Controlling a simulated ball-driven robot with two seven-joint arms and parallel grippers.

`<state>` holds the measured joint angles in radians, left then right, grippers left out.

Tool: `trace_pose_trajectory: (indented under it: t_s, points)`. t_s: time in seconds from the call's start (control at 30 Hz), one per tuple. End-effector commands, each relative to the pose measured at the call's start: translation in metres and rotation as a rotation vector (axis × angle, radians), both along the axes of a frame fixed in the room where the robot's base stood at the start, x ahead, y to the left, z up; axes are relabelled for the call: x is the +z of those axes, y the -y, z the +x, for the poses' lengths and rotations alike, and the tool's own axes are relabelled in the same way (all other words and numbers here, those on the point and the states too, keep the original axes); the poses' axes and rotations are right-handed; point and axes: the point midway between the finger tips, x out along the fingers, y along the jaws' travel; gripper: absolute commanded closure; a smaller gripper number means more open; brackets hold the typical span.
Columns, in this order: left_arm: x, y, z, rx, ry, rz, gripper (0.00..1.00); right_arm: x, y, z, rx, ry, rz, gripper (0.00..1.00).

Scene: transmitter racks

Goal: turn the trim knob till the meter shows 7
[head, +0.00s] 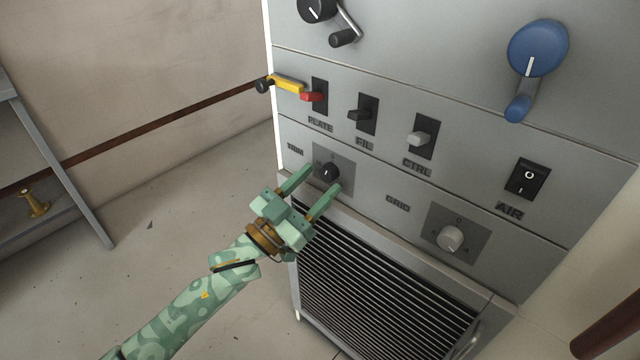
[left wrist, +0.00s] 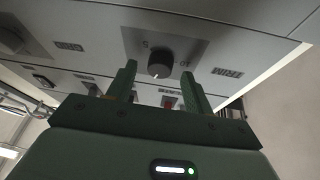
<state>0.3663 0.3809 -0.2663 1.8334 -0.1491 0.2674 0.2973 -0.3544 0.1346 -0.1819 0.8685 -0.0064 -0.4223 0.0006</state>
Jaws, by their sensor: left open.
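The trim knob (head: 328,173) is a small black round knob on a grey square plate, right of the TRIM label on the rack front. It also shows in the left wrist view (left wrist: 160,63), with a pale pointer line and the figures 5 and 10 on its plate. My left gripper (head: 322,178) is open, its two green fingers pointing at the knob, one on each side. I cannot tell whether the fingertips touch it. No meter is seen in either view. My right gripper is not in view.
Above are the PLATE (head: 313,97), FIL (head: 361,114) and CTRL (head: 420,138) levers, with a yellow-handled piece (head: 287,84) by PLATE. A pale GRID knob (head: 450,239) and black AIR switch (head: 527,179) lie right. A louvred grille (head: 380,290) is below. Open floor lies left.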

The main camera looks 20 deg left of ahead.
Motion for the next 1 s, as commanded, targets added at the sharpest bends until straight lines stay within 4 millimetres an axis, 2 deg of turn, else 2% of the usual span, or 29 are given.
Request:
trace_pose_trajectory:
  t_s: [0.13, 0.4, 0.43, 0.57, 0.6, 1.0]
  points:
    - [0.0033, 0.0042, 0.0086, 0.000, 0.000, 0.000, 0.49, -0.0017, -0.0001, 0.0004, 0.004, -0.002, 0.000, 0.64]
    - [0.0051, 0.0049, 0.0097, 0.000, 0.000, 0.000, 0.49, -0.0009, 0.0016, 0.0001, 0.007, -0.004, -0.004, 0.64]
    - [0.0050, 0.0048, 0.0097, 0.000, 0.000, 0.000, 0.54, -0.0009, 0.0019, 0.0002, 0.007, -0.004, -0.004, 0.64]
    - [0.0049, 0.0048, 0.0096, 0.000, 0.000, 0.000, 0.90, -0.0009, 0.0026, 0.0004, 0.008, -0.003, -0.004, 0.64]
    - [0.0048, 0.0048, 0.0095, 0.000, 0.000, 0.000, 0.93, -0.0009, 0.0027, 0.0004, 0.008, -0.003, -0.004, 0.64]
    - [0.0079, 0.0043, 0.0095, -0.001, 0.028, 0.073, 0.93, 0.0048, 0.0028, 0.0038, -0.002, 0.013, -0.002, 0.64]
